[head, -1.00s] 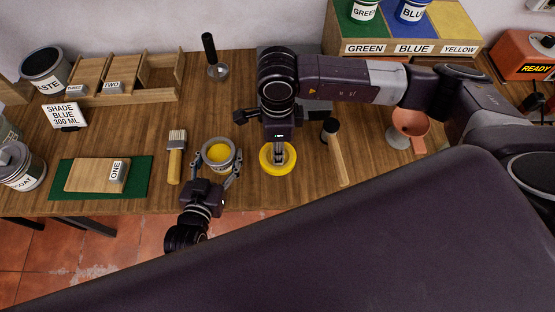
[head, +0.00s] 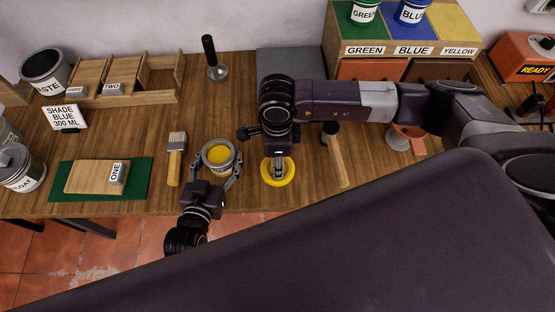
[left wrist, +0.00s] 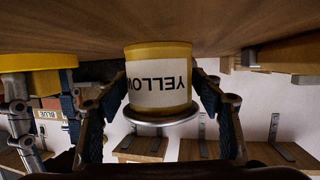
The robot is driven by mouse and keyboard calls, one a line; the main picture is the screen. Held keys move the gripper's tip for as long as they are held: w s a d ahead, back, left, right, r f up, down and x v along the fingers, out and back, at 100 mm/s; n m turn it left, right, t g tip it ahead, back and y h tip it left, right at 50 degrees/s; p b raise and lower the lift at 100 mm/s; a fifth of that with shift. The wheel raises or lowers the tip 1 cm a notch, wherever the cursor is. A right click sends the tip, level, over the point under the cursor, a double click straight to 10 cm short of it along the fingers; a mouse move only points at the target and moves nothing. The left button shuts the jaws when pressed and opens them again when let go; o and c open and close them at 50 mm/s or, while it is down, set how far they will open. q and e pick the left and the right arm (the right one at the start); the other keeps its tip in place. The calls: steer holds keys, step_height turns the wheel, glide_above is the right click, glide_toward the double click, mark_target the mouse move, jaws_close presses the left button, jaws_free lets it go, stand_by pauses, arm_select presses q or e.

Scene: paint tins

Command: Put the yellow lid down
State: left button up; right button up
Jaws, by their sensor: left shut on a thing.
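The yellow lid (head: 291,172) is a round disc on or just above the wooden table, right of the open tin. My right gripper (head: 278,174) points down at the lid's middle with its fingers close together on the raised part. The left wrist view shows the lid (left wrist: 28,62) at the left edge, between those fingers; any gap to the table is unclear. The tin of yellow paint (head: 219,155) stands open and upright on the table. My left gripper (head: 214,172) is shut around it. In the left wrist view the tin (left wrist: 158,85) appears upside down, its YELLOW label between the fingers.
A brush (head: 175,160) lies left of the tin, and a mallet (head: 336,160) right of the lid. A green mat (head: 140,180) bears a wooden board. A grey pad (head: 290,62) lies behind. The table's front edge is close to both grippers.

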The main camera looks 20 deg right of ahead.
arm_select(q)
steer(key=shift+s+f, duration=0.15)
steer(key=shift+f, duration=0.25)
arm_select(e)
step_height(320, 180, up, 12)
steer(key=shift+r, duration=0.15)
stand_by(0.3)
arm_select(q)
steer(key=o, duration=1.4)
steer(key=shift+c, duration=0.2)
steer(key=shift+o, duration=1.4)
steer(key=shift+r, duration=0.2)
steer(key=shift+r, duration=0.1)
steer(key=v, duration=1.1)
steer(key=shift+s+a+r, duration=0.1)
steer(key=shift+s+a, duration=0.15)
steer(key=shift+a, duration=0.05)
